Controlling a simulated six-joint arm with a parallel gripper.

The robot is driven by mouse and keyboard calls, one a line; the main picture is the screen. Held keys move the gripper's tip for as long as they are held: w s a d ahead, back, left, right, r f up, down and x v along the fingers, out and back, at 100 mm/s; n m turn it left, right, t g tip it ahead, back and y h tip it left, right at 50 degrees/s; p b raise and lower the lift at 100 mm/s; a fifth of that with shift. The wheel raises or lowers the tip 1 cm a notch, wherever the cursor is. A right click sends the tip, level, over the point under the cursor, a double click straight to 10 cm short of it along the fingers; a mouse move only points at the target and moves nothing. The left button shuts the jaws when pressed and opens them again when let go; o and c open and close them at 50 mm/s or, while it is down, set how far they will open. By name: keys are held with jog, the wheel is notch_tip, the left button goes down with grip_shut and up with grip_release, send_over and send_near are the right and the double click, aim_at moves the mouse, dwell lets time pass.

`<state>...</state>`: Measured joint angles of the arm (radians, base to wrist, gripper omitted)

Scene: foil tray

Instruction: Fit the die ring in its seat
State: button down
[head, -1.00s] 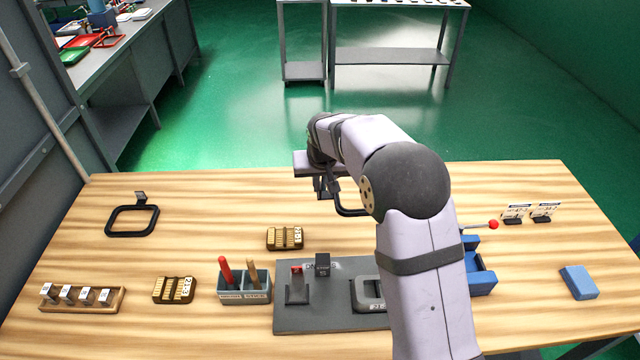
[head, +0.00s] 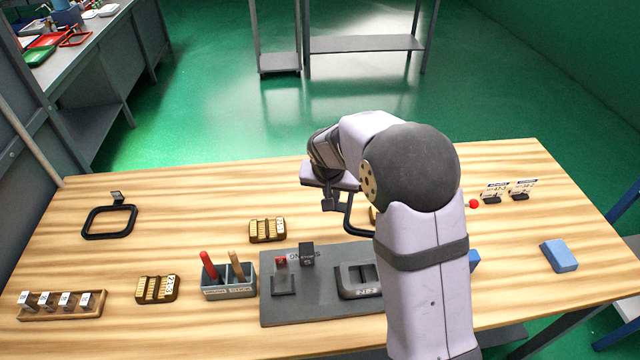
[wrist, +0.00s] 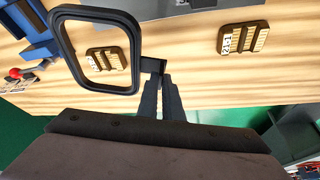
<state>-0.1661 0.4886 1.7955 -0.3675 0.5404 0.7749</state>
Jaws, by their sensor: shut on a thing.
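My gripper (head: 330,203) is shut on the tab of a black, rounded-square die ring (head: 348,215), above the table's far middle. In the wrist view the fingers (wrist: 160,84) pinch the tab, and the open ring (wrist: 95,13) extends to their left. A brass block shows through its opening. The seat seems to be the raised grey frame (head: 345,283) on the dark plate (head: 300,312); my arm hides its right side. The ring is beyond this frame, apart from it. A second black ring (head: 84,225) with an upright tab lies on the table at left.
Brass blocks (head: 267,230) stand near the plate. A bin (head: 228,286) with red and tan handles and a wooden rack (head: 60,305) are at left. Two posts (head: 307,254) rise from the plate. A blue block (head: 558,256) and small signs (head: 496,190) are at right.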

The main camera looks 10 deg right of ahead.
jog(key=s+d+m+g+h, duration=0.3)
jog(key=s+d+m+g, duration=0.1)
jog(key=m, duration=1)
jog(key=shift+s+d, duration=0.5)
jog(key=shift+s, duration=0.3)
jog(key=shift+f, duration=0.1)
jog(key=shift+f+b, duration=3.95)
jog(key=shift+f, duration=1)
jog(key=shift+f+b, duration=0.5)
jog(key=shift+b, duration=0.45)
